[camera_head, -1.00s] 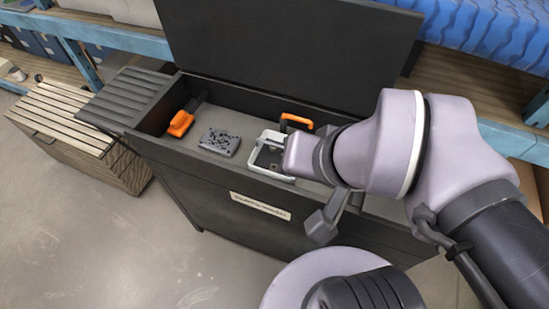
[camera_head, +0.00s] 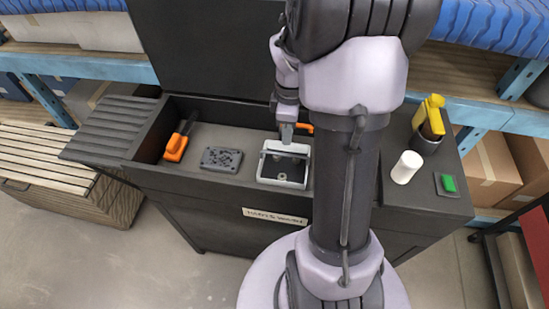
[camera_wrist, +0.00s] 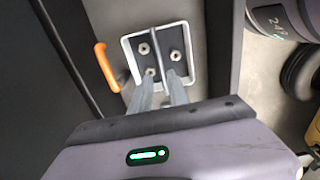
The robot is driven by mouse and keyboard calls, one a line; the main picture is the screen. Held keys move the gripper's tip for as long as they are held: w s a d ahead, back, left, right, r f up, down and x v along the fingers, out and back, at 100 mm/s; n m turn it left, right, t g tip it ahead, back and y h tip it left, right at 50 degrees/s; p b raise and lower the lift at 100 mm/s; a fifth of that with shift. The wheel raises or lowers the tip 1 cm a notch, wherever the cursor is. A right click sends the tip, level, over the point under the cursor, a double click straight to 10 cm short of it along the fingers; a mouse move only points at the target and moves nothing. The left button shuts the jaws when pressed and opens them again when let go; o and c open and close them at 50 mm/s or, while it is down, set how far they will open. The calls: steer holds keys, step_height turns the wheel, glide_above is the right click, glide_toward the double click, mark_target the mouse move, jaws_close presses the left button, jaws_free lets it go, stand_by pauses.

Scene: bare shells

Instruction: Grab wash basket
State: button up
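The wash basket (camera_head: 267,181) is a small light-grey tray-like basket with a thin bar handle, in the open dark washer. In the wrist view, the basket (camera_wrist: 191,55) has a white rim and a dark floor holding several nuts. My gripper (camera_head: 286,141) reaches down over the basket from behind. In the wrist view, my gripper's two fingers (camera_wrist: 162,76) point down at the near side of the basket, with a gap between them. The handle bar runs toward this gap. Contact with the handle cannot be made out.
An orange-handled tool (camera_head: 176,146) and a dark perforated block (camera_head: 221,159) lie left of the basket. An orange handle (camera_wrist: 106,67) is close beside it. A white cylinder (camera_head: 405,167), green button (camera_head: 448,183) and yellow object (camera_head: 429,112) are at right. The raised lid (camera_head: 205,50) stands behind.

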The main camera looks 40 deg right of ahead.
steer(key=b, duration=0.3)
glide_toward(284, 168)
steer(key=shift+s+d, duration=0.1)
steer(key=shift+s, duration=0.05)
step_height(284, 168, down, 6)
steer(key=b, duration=0.3)
steer(key=shift+r, duration=0.35)
jaws_close()
stand_by(0.3)
